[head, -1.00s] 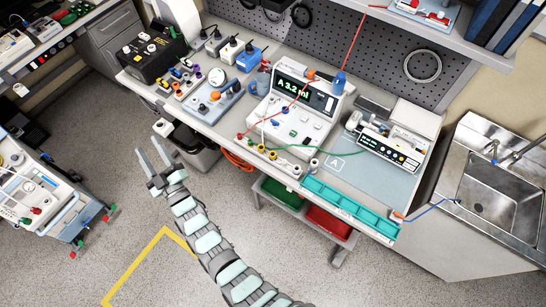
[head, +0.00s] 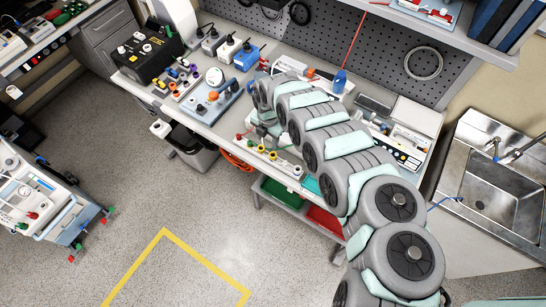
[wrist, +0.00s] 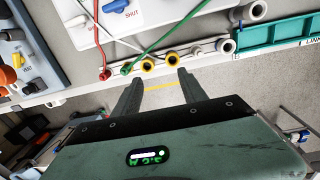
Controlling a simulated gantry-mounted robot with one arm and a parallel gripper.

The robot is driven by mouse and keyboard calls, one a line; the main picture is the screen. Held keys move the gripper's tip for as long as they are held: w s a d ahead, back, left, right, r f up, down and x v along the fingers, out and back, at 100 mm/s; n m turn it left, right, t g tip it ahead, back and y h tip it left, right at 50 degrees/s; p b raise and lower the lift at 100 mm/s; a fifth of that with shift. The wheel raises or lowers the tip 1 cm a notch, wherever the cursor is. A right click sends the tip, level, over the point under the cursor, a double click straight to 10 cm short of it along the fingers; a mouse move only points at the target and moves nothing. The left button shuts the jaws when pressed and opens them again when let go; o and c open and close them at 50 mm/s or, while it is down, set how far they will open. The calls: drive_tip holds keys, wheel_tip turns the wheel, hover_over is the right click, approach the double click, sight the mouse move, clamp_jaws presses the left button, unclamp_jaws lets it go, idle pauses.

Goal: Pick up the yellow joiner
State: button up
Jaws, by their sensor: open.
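Two yellow-ringed joiners sit side by side on a pale strip along the bench's front edge. In the wrist view, the left yellow joiner (wrist: 147,65) and the right yellow joiner (wrist: 171,60) show dark centres. In the head view, yellow pieces (head: 261,149) show on the same strip. Which one the task means I cannot tell. My gripper (wrist: 159,76) is open and empty. Its two fingertips appear on either side of the yellow pair in the picture, and floor shows between the fingers, so they look apart from the joiners. In the head view my arm hides the fingertips.
A red-ended lead (wrist: 105,73) and a green-ended lead (wrist: 126,69) lie just left of the joiners. Pale round fittings (wrist: 225,46) and a teal tray (wrist: 275,32) are to the right. A blue device (head: 214,101) stands left of my arm. Open floor lies in front.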

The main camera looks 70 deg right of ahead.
sight(273, 155)
drive_tip(key=shift+g, duration=0.3)
drive_tip(key=f+b, duration=0.3)
drive_tip(key=s+f+b, duration=0.1)
drive_tip(key=f+b, duration=0.3)
drive_tip(key=s+f+b, duration=0.1)
drive_tip(key=f+b, duration=0.2)
drive_tip(key=shift+s+f+b, duration=0.15)
drive_tip(key=shift+f+b, duration=0.15)
drive_tip(key=shift+r, duration=0.1)
clamp_jaws()
